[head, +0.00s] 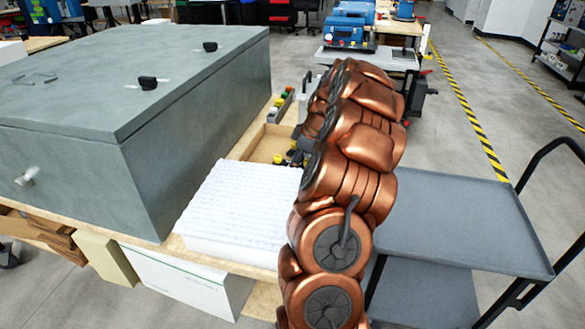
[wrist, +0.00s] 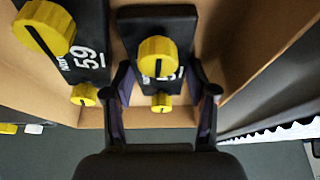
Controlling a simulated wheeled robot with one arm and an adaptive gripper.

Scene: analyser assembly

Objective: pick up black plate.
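In the wrist view, a black plate (wrist: 158,70) with a large and a small yellow knob and white lettering lies in a wooden tray (wrist: 245,70).
A large grey box (head: 200,120) fills the left of the table. The white padded block (head: 235,210) sits at the table's front, left of my arm. A grey cart (head: 455,225) stands to the right. The tray walls are close around the plates.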

